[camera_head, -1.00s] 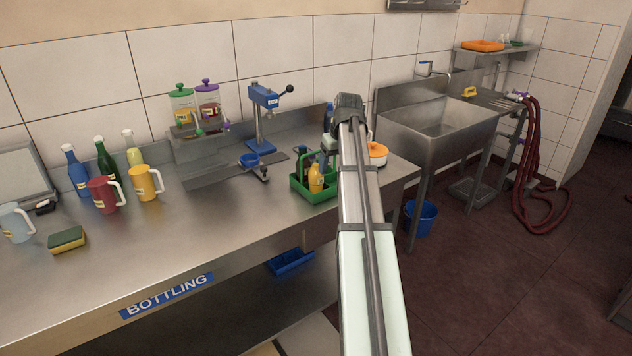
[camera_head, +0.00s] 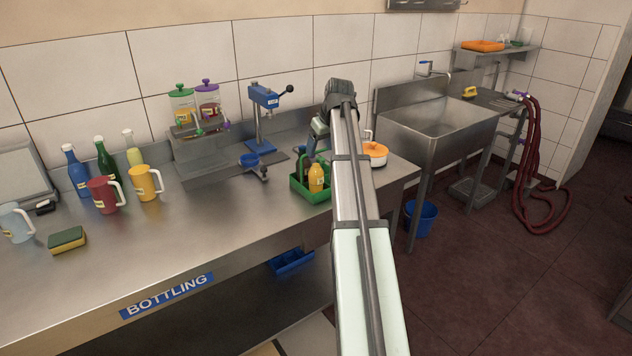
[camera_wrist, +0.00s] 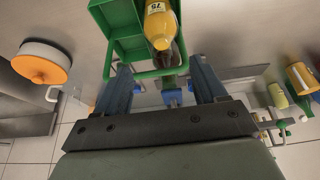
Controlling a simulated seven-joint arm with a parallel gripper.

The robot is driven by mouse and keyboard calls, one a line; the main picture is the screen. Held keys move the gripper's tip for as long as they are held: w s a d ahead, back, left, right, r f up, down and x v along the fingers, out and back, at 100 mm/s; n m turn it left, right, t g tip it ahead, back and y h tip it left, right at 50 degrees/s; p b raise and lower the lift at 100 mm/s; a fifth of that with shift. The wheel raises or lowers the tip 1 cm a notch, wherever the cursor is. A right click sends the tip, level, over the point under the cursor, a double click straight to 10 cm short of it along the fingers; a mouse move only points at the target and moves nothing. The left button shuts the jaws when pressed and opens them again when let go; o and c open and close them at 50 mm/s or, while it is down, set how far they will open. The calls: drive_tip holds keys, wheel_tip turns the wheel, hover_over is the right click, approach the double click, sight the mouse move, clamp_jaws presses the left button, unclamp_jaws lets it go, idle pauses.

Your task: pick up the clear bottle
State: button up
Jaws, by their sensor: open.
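The clear bottle (camera_head: 134,152), with pale yellow-green contents and a white top, stands upright at the back left of the bench, right of the green bottle (camera_head: 106,160). My gripper (camera_head: 311,151) is far to its right, above the green carrier (camera_head: 318,197). In the wrist view my gripper (camera_wrist: 160,64) is open, its fingers apart near the carrier's handle (camera_wrist: 148,74). A pale yellow-green thing (camera_wrist: 278,96) at the right of the wrist view may be the clear bottle; I cannot tell.
A blue bottle (camera_head: 77,174), red mug (camera_head: 104,195) and yellow mug (camera_head: 145,183) crowd the clear bottle. The dispenser stand (camera_head: 200,150) and blue press (camera_head: 263,118) stand between them and my gripper. The bench front (camera_head: 215,235) is bare. An orange-lidded pot (camera_head: 376,153) is right of my arm.

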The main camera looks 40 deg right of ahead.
sight(316, 159)
drive_tip(key=shift+a+x, duration=0.15)
drive_tip(key=shift+x, duration=1.45)
drive_tip(key=shift+a+x, duration=0.1)
drive_tip(key=shift+x, duration=1.5)
drive_tip(key=shift+s, duration=0.1)
drive_tip(key=shift+c, duration=0.2)
clamp_jaws()
